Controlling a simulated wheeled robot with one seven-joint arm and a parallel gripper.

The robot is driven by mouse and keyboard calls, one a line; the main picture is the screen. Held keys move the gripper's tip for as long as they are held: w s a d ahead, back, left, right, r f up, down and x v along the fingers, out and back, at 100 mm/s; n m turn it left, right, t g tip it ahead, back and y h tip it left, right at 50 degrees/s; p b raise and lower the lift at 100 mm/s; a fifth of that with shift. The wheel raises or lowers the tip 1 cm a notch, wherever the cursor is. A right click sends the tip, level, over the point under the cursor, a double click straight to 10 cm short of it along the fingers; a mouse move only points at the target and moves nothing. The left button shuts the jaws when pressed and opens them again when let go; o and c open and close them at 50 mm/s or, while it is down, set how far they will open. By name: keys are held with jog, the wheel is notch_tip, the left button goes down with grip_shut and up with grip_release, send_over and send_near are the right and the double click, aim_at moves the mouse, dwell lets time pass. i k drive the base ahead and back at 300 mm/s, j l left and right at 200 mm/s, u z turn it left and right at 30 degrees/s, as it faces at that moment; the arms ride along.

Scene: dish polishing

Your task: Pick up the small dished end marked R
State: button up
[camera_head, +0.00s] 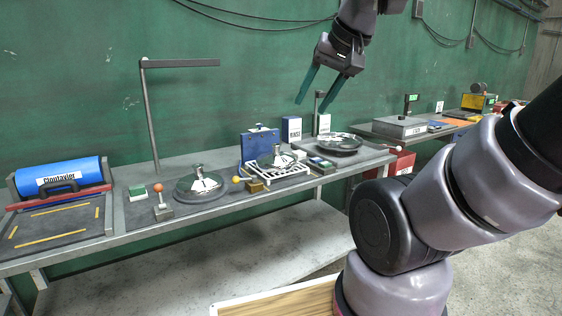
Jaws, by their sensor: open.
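Three shiny dished metal pieces show on the long bench: one on a round dark plate at left (207,185), one on a white rack in the middle (270,160), and one on a dark round base at right (337,140). No letter R is readable on any of them, so I cannot tell which is the marked one. My gripper (315,101) hangs above the back of the bench, left of the right-hand piece and well above it. Its two green fingers point down, are apart, and hold nothing.
A blue roll (60,179) lies at the bench's left end. A tall lamp post (152,115), an orange-knobbed lever (160,197) and a yellow-knobbed lever (252,184) stand up from the bench. A blue stand (259,142) and boxes (291,129) stand behind. A second bench (430,133) continues right.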

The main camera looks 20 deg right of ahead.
aim_at(276, 160)
jog(key=i+l, duration=0.2)
jog(key=i, duration=0.2)
jog(key=i+l, duration=0.2)
jog(key=i, duration=0.2)
jog(key=i+l+z, duration=0.1)
jog(key=i, duration=0.3)
jog(key=l, duration=0.1)
